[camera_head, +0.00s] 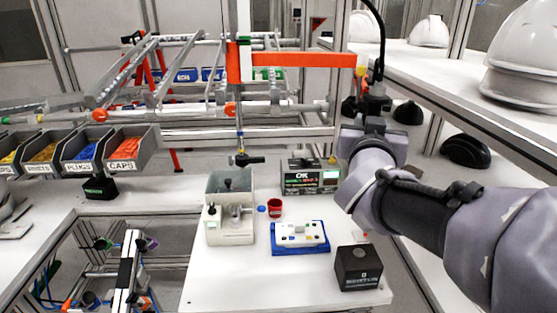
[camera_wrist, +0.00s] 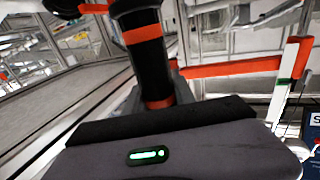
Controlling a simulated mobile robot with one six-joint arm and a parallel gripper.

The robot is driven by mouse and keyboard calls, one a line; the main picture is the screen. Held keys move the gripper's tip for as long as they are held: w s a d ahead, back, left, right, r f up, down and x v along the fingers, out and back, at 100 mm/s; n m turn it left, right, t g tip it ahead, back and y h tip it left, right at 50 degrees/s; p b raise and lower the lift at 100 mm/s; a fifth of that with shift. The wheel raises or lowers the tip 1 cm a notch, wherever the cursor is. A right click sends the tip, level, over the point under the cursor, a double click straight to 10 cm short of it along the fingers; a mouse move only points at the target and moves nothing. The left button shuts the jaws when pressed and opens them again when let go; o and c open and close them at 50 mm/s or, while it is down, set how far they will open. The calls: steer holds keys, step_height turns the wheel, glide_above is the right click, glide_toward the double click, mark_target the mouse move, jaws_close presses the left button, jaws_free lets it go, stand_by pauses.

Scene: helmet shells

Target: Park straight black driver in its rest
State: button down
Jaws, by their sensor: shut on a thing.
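The straight black driver (camera_wrist: 147,55), a black cylinder with orange bands, rises in front of my gripper's body in the wrist view. In the head view my gripper (camera_head: 373,101) is at the upper right, raised above the white table, shut on the driver. There the driver is hard to separate from the dark gripper. A black cable curves up from the gripper. The fingertips are mostly hidden in the wrist view. A black block (camera_head: 358,267) with lettering and a round mark on top stands at the table's front right; I cannot tell whether it is the rest.
The white table (camera_head: 215,282) also carries a grey fixture (camera_head: 230,207), a red cup (camera_head: 274,207), a blue tray (camera_head: 300,238) and a labelled control box (camera_head: 310,175). A black tool (camera_head: 245,159) hangs behind. Shelves with white helmets (camera_head: 428,32) line the right.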

steer(key=w+d+b, duration=0.2)
steer(key=w+d, duration=0.2)
steer(key=d, duration=0.1)
steer(key=shift+b, duration=0.35)
steer(key=shift+c, duration=1)
jaws_free()
